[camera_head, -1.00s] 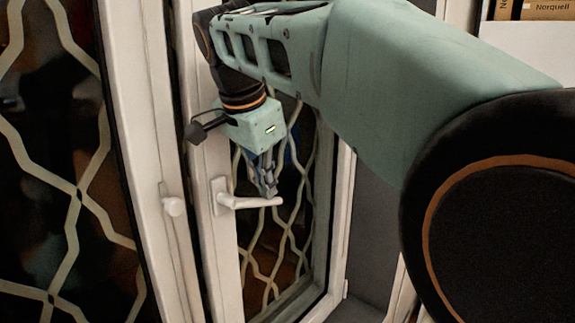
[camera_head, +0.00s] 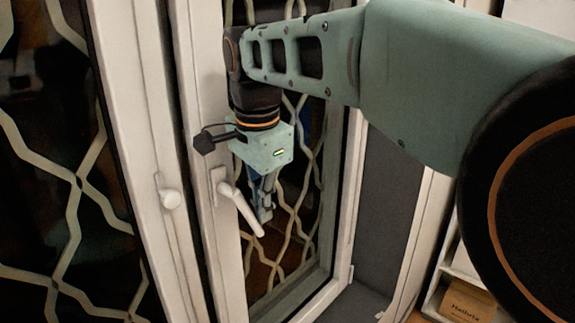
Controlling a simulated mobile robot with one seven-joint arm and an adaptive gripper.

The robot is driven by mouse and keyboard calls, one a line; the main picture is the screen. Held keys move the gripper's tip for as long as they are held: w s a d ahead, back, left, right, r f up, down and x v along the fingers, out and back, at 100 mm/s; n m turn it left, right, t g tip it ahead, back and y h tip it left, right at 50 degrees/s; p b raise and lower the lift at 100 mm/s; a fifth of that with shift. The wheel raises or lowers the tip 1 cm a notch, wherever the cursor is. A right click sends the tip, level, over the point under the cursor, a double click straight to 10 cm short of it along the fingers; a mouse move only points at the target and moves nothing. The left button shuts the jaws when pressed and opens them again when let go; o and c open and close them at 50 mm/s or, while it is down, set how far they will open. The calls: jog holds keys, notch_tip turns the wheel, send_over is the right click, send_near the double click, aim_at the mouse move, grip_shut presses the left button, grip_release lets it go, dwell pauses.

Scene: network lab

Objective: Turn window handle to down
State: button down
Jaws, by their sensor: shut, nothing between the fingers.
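The white window handle (camera_head: 243,210) is on the frame of the right window sash (camera_head: 205,150). Its lever slants down and to the right from its base plate. My gripper (camera_head: 265,217) is shut and empty, pointing down just right of and behind the lever. Its fingertips are close to the lever's outer half; whether they touch it cannot be told. My arm covers the upper part of this sash.
A second white handle knob (camera_head: 170,199) is on the left sash, beside a patterned grille (camera_head: 78,180). A grey wall (camera_head: 388,225) is right of the window. A cardboard box (camera_head: 467,302) sits on a shelf at the lower right.

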jog(key=shift+s+a+f+g+y, duration=0.35)
jog(key=shift+s+f+g+y, duration=0.05)
jog(key=shift+f+g+y, duration=0.1)
jog(key=shift+s+a+f+p, duration=0.1)
jog(key=shift+p, duration=0.2)
dwell(0.9)
